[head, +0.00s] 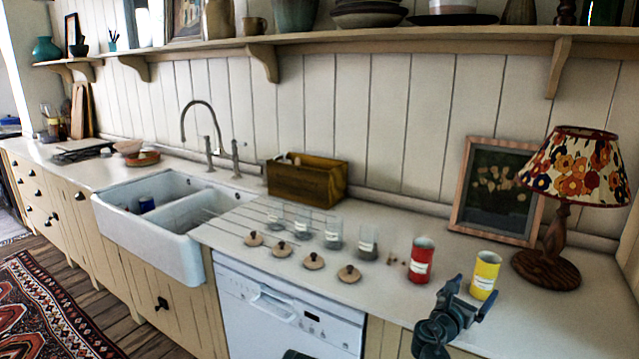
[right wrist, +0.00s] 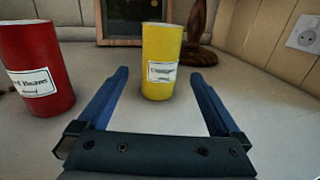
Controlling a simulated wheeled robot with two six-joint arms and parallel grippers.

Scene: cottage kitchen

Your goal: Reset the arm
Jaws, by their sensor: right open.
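My right gripper (head: 467,300) is over the counter at the lower right in the head view. In the right wrist view its two blue fingers (right wrist: 162,100) are spread apart with nothing held. A yellow can (head: 484,275) with a white label stands upright just beyond the fingertips; in the right wrist view the yellow can (right wrist: 159,62) appears centred between them. A red can (head: 421,260) stands upright to its left, and the red can (right wrist: 36,70) also shows at the left of the right wrist view. My left gripper is not in view.
Several glass jars (head: 333,233) and round wooden lids (head: 314,262) stand left of the cans. A wooden box (head: 305,180) and a white sink (head: 150,240) are further left. A lamp (head: 570,190) and a framed picture (head: 494,190) stand behind the yellow can.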

